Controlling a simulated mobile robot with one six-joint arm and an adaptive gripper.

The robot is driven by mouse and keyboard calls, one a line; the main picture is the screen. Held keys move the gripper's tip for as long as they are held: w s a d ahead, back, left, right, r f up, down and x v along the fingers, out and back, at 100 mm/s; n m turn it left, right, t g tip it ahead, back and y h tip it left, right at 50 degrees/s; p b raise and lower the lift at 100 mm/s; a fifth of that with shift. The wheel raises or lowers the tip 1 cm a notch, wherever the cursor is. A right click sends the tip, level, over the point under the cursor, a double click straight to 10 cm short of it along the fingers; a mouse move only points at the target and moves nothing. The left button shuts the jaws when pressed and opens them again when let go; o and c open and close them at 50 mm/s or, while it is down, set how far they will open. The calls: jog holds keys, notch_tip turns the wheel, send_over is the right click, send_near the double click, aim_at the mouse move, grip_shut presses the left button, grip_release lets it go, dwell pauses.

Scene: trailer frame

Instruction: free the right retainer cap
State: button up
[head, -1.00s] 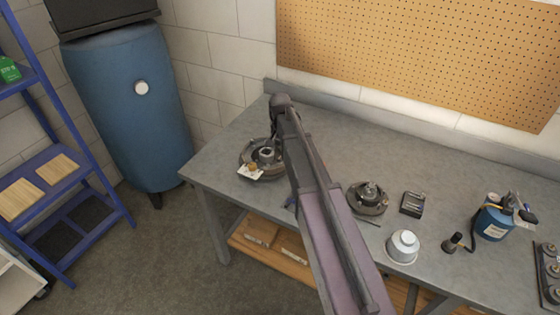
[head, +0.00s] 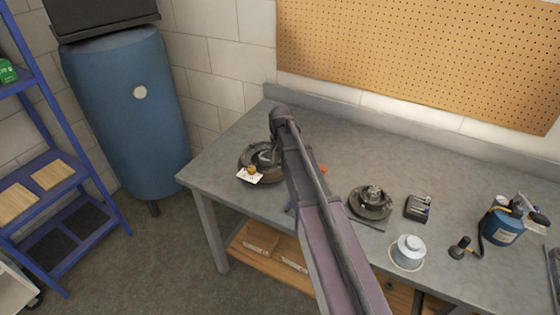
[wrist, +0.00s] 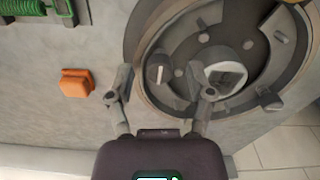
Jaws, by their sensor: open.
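The round brake assembly (head: 248,162) lies on the left part of the bench, partly hidden by my arm. In the wrist view its dark ring (wrist: 145,30) surrounds a pale central hub (wrist: 226,78). A small round grey cap (wrist: 158,70) with a light slot stands left of the hub; another small grey fitting (wrist: 270,98) sits right of it. I cannot tell surely which is the right retainer cap. My gripper (wrist: 163,88) is open and empty, its fingertips apart on either side of the slotted cap, the right one near the hub. In the head view my arm hides the gripper.
An orange block (wrist: 76,83) lies left of the assembly, and a green coil (wrist: 40,8) shows at the wrist view's top left. A second round assembly (head: 371,201), white cup (head: 408,252) and blue canister (head: 502,226) stand to the right. The bench's back is clear.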

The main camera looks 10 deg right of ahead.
grip_shut()
